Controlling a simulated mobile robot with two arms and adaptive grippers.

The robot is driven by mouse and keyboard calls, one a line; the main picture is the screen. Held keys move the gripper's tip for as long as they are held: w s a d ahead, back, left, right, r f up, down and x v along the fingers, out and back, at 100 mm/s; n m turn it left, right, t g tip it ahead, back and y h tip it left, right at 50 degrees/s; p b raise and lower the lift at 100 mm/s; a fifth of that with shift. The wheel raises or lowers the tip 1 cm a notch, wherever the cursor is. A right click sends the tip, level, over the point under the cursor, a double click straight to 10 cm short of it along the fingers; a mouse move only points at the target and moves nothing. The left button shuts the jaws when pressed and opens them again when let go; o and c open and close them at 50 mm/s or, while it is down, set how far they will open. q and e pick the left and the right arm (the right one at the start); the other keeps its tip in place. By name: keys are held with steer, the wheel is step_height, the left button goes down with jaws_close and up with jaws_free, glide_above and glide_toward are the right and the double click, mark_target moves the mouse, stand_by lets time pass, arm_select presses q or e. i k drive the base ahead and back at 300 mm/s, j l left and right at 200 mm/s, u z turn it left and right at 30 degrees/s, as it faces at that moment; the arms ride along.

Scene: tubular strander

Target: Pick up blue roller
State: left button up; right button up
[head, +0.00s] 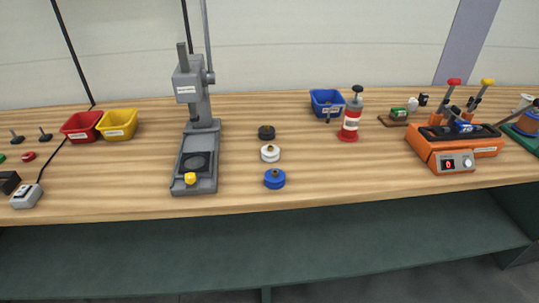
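The blue roller (274,179) sits on the wooden workbench (350,178) near its front edge, just right of the grey press. It is a short blue cylinder with a small dark knob on top. A white roller (270,153) stands behind it, and a black roller (266,132) stands behind the white one. The three form a row and stand apart. Neither of my grippers shows in the head view.
A grey press (197,120) stands left of the rollers. Red (82,126) and yellow (118,125) bins are further left.

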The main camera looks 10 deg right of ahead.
mark_target(271, 183)
steer(key=i+l+u, duration=0.15)
steer(key=l, duration=0.25)
steer(key=i+l+u, duration=0.15)
steer(key=l, duration=0.25)
steer(key=i+l+u, duration=0.1)
steer(key=l, duration=0.3)
